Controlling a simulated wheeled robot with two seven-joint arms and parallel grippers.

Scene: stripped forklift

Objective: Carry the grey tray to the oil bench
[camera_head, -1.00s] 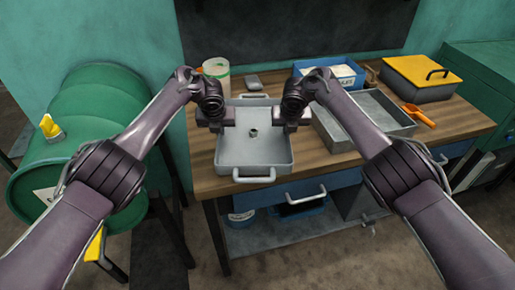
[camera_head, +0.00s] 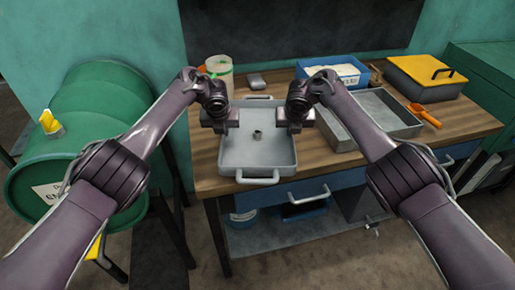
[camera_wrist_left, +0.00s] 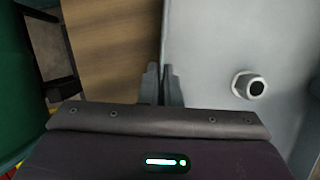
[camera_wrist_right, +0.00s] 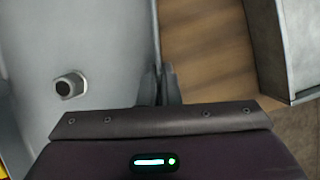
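The grey tray (camera_head: 257,155) is a shallow metal tray with a handle at its front and back, near the left end of the wooden bench. A small metal nut-like part (camera_head: 257,134) is in it; it also shows in the left wrist view (camera_wrist_left: 249,85) and the right wrist view (camera_wrist_right: 69,86). My left gripper (camera_head: 229,121) is at the tray's left wall, its fingers close together around the rim. My right gripper (camera_head: 288,121) holds the right wall the same way. I cannot tell whether the tray is clear of the bench top.
To the tray's right is a larger grey open bin (camera_head: 400,114). Behind are a blue box (camera_head: 338,76), a pale container (camera_head: 220,72) and a yellow-lidded box (camera_head: 426,72). An orange scoop (camera_head: 424,115) lies at right.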

